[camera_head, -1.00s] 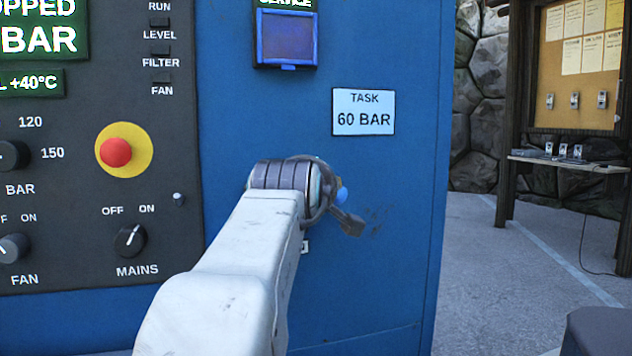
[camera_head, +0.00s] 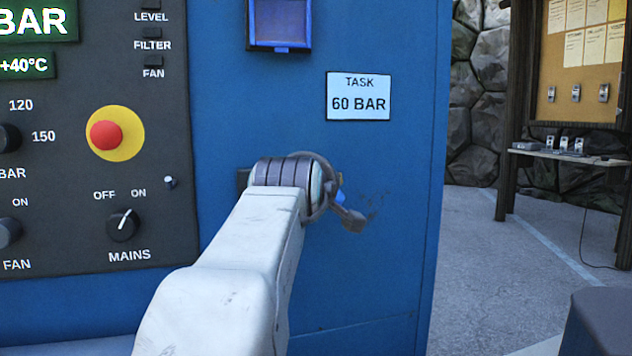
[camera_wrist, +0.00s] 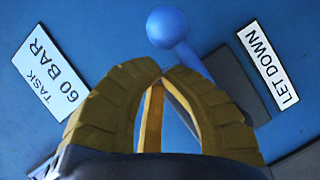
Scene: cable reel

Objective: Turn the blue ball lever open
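The blue ball (camera_wrist: 167,28) of the lever is just beyond the fingertips in the wrist view. Its blue stem (camera_wrist: 192,62) runs down to the right and passes behind the right finger. My gripper (camera_wrist: 162,70) has its yellow fingertips almost together, with nothing seen between them. The ball appears apart from the tips, though the depth gap is hard to judge. In the head view a small piece of blue (camera_head: 340,196) shows beside my wrist, and most of the lever is hidden behind my arm.
The TASK 60 BAR label (camera_head: 358,96) is on the blue cabinet (camera_head: 400,250). The control panel (camera_head: 60,190) with a red button (camera_head: 107,135) lies to the left. Open floor is to the right.

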